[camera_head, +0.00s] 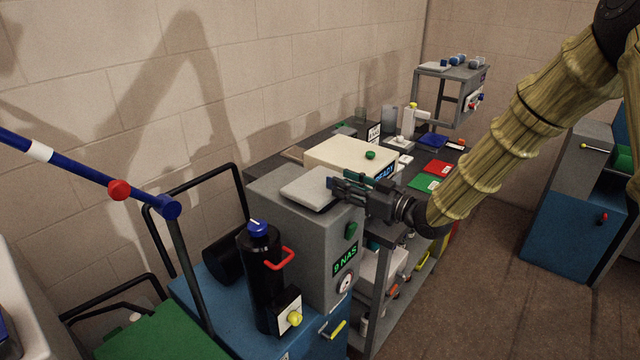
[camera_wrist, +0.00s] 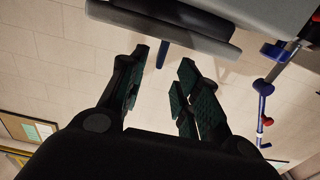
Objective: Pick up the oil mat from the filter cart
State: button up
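The oil mat, a light grey square pad (camera_head: 312,188), lies flat on top of the filter cart's grey box (camera_head: 290,225), which has a "9 NAS" display. My gripper (camera_head: 335,189) is at the mat's right edge in the head view, its fingers pointing left. A dark slab (camera_wrist: 160,25), likely the mat, shows above the fingertips against the grey box (camera_wrist: 260,12). I cannot tell whether a finger touches the mat.
A black canister (camera_head: 262,275) with a blue cap and red handle stands in front of the box. Behind is a cream box (camera_head: 350,155) on a crowded bench. Open floor (camera_head: 500,270) lies to the right.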

aim_at(313, 190)
jog(key=shift+p+x, duration=0.7)
jog(key=shift+x, duration=1.1)
jog(key=shift+w+f, duration=0.1)
jog(key=shift+f, duration=0.05)
grip_shut()
